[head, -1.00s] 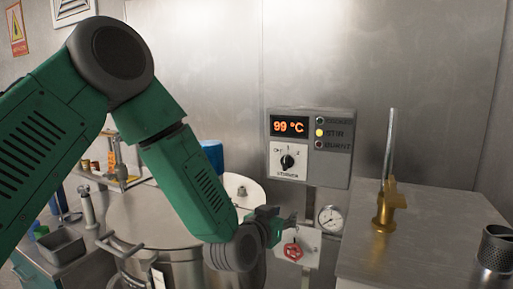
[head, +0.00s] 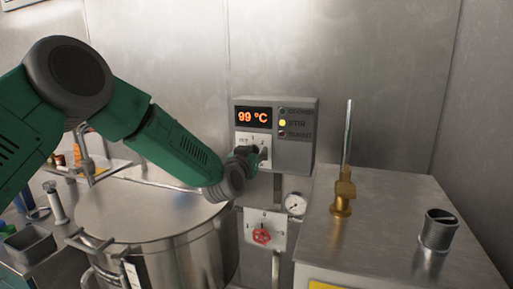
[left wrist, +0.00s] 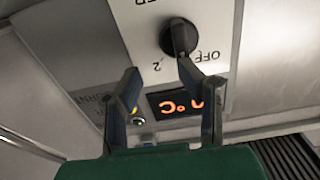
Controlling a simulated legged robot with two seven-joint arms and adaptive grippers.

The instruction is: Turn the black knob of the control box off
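The grey control box (head: 303,143) hangs on the steel wall. Its orange display (head: 253,117) reads 99 °C, and the yellow STIR light is lit. In the head view my left gripper (head: 255,153) is in front of the knob's white plate and largely covers the knob. The left wrist view shows the box upside down, with the black knob (left wrist: 180,38) near OFF and 2 marks. There the left gripper (left wrist: 158,68) is open and empty between its fingers. The right-hand fingertip is close to the knob; contact cannot be told. My right gripper is out of view.
A large lidded steel pot (head: 150,212) stands below my left arm. A red valve handle (head: 261,236) and a pressure gauge (head: 295,204) are under the box. A steel cabinet (head: 385,225) with a brass fitting (head: 342,195) stands to the right.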

